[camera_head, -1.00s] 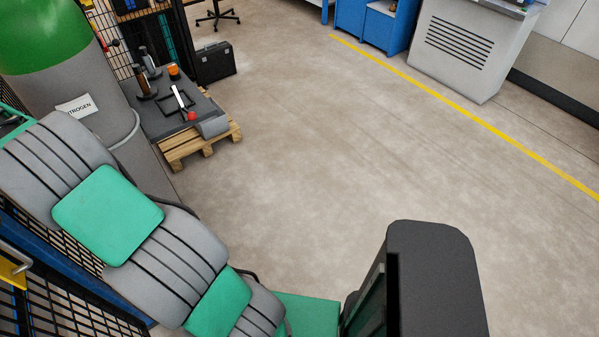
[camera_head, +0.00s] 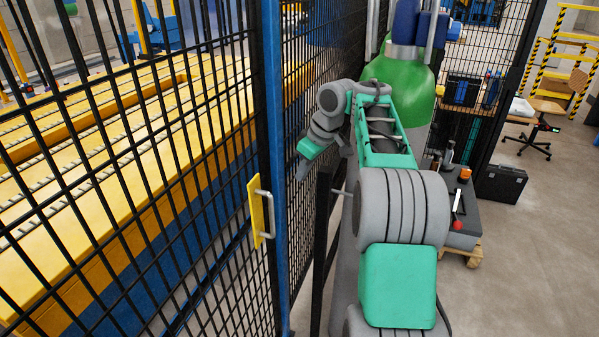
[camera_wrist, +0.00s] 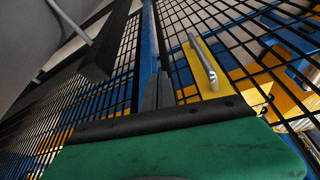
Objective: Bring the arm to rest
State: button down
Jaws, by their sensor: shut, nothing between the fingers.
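My arm stretches forward along the fence in the head view, with the wrist bent down to the left. My gripper (camera_head: 302,170) hangs at its end, close to the mesh fence (camera_head: 225,160). In the wrist view the grey fingers of my gripper (camera_wrist: 158,92) are together with nothing between them. The fence's blue post and a yellow plate with a metal handle (camera_wrist: 203,65) show just beyond the fingers. Whether the fingers touch the mesh cannot be told.
A green-topped gas cylinder (camera_head: 415,88) stands close beside and behind my arm. A pallet (camera_head: 470,250) with tools and a black case (camera_head: 501,184) are to the right. Yellow machinery (camera_head: 100,130) lies behind the fence. Open floor is at the right.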

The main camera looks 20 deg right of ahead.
notch_tip(320, 180, down, 11)
jog(key=s+d+m, duration=0.2)
jog(key=s+m, duration=0.1)
jog(key=m, duration=0.3)
jog(key=s+a+f+m+g+h, duration=0.1)
jog(key=s+f+m+g, duration=0.2)
jog(key=s, duration=0.6)
jog(key=s+a+h, duration=0.1)
jog(key=s+a, duration=0.3)
jog(key=s, duration=0.3)
jog(key=s+a+h, duration=0.1)
jog(key=s+a, duration=0.2)
jog(key=s, duration=0.5)
jog(key=a+r+n+t, duration=0.2)
jog(key=a+r+t, duration=0.1)
jog(key=a+r, duration=0.4)
jog(key=shift+a+r+t+y, duration=0.2)
jog(key=shift+a+t+y, duration=0.1)
jog(key=shift+a+t, duration=0.1)
